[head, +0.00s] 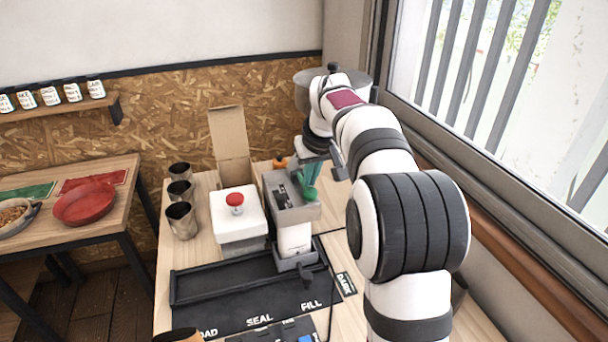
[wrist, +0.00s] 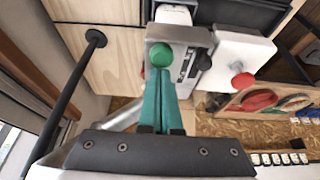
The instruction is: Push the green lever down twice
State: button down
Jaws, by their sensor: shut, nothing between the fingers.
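The green lever's round knob (head: 309,195) is at the right front of the grey dispenser box (head: 284,212) on the table. In the wrist view the green knob (wrist: 161,54) shows just past my fingertips, beside the grey box (wrist: 178,35) and its dark slot. My gripper (head: 312,181) has teal fingers, shut together with nothing between them. In the wrist view the gripper (wrist: 158,78) points at the knob. I cannot tell whether the fingertips touch it. The lever's arm is mostly hidden.
A white box with a red button (head: 235,199) stands left of the dispenser. Several metal cups (head: 181,220) stand further left. A black tray (head: 220,283) lies in front. An open cardboard box (head: 229,140) is behind. The window wall is close on the right.

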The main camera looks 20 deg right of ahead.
jog(key=shift+f, duration=0.35)
jog(key=shift+r, duration=3.05)
notch_tip(320, 180, up, 4)
jog(key=r, duration=0.1)
jog(key=shift+f, duration=3.3)
